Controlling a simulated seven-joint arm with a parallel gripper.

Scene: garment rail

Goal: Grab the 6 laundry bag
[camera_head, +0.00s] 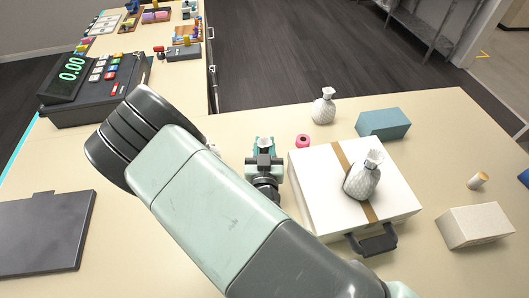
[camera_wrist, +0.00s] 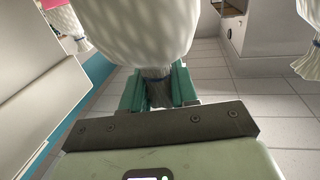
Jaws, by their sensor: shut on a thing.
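My gripper (camera_head: 264,150) is in the middle of the head view, just left of a white case. Its teal fingers are shut on the gathered neck of a white, textured laundry bag (camera_wrist: 140,25). The held bag fills the upper middle of the wrist view; in the head view only a small pale bit shows between the fingers. A third bag (camera_head: 324,105) stands on the table behind the case. Bags also show at the upper left (camera_wrist: 68,24) and upper right (camera_wrist: 309,60) of the wrist view. I see no number on any bag.
The white case (camera_head: 312,190) with a brown strap and dark handle lies right of my gripper. A pink ring (camera_head: 303,141), blue-grey box (camera_head: 383,123), cream box (camera_head: 474,226) and small cylinder (camera_head: 478,180) are near it. A cash register (camera_head: 95,90) and dark slab (camera_head: 40,235) are left.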

